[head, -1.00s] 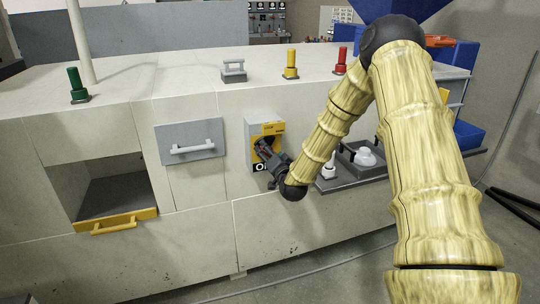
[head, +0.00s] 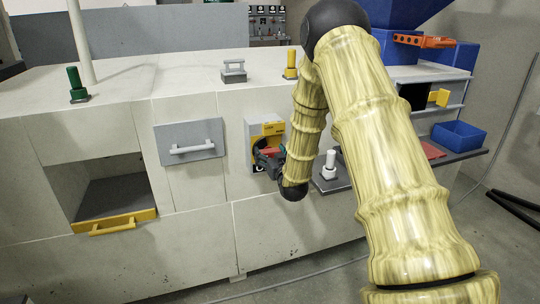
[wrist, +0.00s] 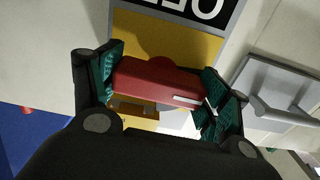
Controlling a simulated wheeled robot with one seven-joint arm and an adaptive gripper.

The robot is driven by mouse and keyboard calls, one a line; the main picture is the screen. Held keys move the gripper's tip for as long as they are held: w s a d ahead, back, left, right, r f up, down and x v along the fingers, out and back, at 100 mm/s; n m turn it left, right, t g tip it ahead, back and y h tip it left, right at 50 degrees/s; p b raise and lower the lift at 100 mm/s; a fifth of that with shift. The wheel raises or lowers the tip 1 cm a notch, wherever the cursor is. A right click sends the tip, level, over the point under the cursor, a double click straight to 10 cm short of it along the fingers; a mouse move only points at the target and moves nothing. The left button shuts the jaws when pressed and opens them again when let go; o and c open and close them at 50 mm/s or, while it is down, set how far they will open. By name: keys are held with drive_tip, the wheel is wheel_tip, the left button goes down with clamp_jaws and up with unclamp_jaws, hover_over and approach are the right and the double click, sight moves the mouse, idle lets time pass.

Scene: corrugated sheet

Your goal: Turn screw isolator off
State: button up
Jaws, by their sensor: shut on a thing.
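The isolator is a pale box with a yellow front (head: 268,128) on the machine's front face. In the wrist view its yellow plate (wrist: 205,47) fills the middle, with a black label bearing white letters at the top, partly cut off. The red handle (wrist: 155,83) lies almost level across the plate, with a white mark at its right end. My gripper (wrist: 160,88) is shut on the red handle, a green pad at each end. In the head view my gripper (head: 268,157) hides much of the isolator's lower part.
A grey drawer front with a pale handle (head: 193,148) is left of the isolator. A yellow-handled open bay (head: 118,222) is further left. A white knob (head: 330,165) stands on a grey ledge close right of my wrist. A blue bin (head: 458,138) is further right.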

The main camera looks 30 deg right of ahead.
drive_tip(key=shift+s+f, duration=0.1)
drive_tip(key=shift+f, duration=0.15)
idle(0.3)
drive_tip(key=o, duration=0.9)
drive_tip(key=shift+c, duration=0.2)
drive_tip(key=shift+o, duration=0.8)
drive_tip(key=shift+r, duration=0.1)
drive_tip(key=v, duration=1.2)
